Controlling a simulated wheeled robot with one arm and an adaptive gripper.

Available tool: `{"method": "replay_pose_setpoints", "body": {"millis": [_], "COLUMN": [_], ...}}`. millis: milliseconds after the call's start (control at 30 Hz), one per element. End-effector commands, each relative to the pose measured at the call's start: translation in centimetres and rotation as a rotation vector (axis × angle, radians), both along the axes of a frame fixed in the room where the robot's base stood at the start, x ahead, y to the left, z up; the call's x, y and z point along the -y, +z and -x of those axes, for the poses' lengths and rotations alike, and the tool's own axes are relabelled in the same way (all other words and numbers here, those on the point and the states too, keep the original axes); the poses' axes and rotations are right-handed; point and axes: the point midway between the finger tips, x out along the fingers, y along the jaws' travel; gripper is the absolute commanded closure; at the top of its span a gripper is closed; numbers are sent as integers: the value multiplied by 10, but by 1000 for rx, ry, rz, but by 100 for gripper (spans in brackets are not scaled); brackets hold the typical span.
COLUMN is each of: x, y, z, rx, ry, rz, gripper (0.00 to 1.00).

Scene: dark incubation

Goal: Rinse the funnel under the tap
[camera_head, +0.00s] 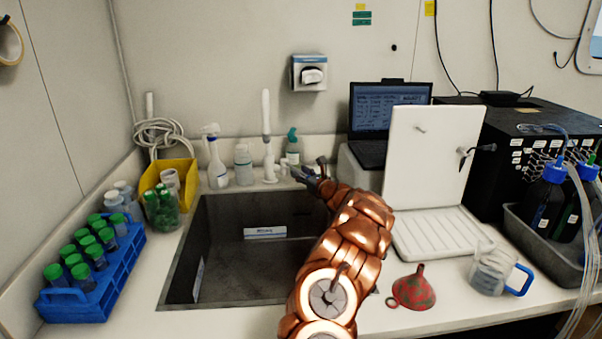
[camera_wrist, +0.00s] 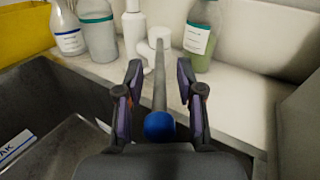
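The red funnel (camera_head: 413,290), with greenish patches, lies on the counter right of the sink (camera_head: 245,268). It is outside the wrist view and apart from my gripper. The white tap (camera_head: 268,145) stands behind the sink's back edge; its white base parts (camera_wrist: 136,30) show in the wrist view. My gripper (camera_head: 303,174) is over the back right of the sink. In the wrist view, my gripper (camera_wrist: 160,82) is open, its fingers either side of a grey rod with a blue ball end (camera_wrist: 159,126). I cannot tell whether they touch it.
Spray and wash bottles (camera_head: 216,165) line the back of the sink. A blue tube rack (camera_head: 95,270) and a yellow bin (camera_head: 180,172) stand left. A white drying rack (camera_head: 435,230), a clear jug (camera_head: 492,270) and a grey tray (camera_head: 540,250) stand right.

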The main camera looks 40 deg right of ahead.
Motion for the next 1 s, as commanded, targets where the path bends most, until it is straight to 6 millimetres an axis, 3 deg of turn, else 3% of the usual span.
{"method": "replay_pose_setpoints", "body": {"millis": [333,700,1000], "x": [0,0,0], "y": [0,0,0], "z": [-2,-2,-2], "rx": [1,0,0], "ry": [0,0,0], "rz": [0,1,1], "gripper": [63,100,100]}}
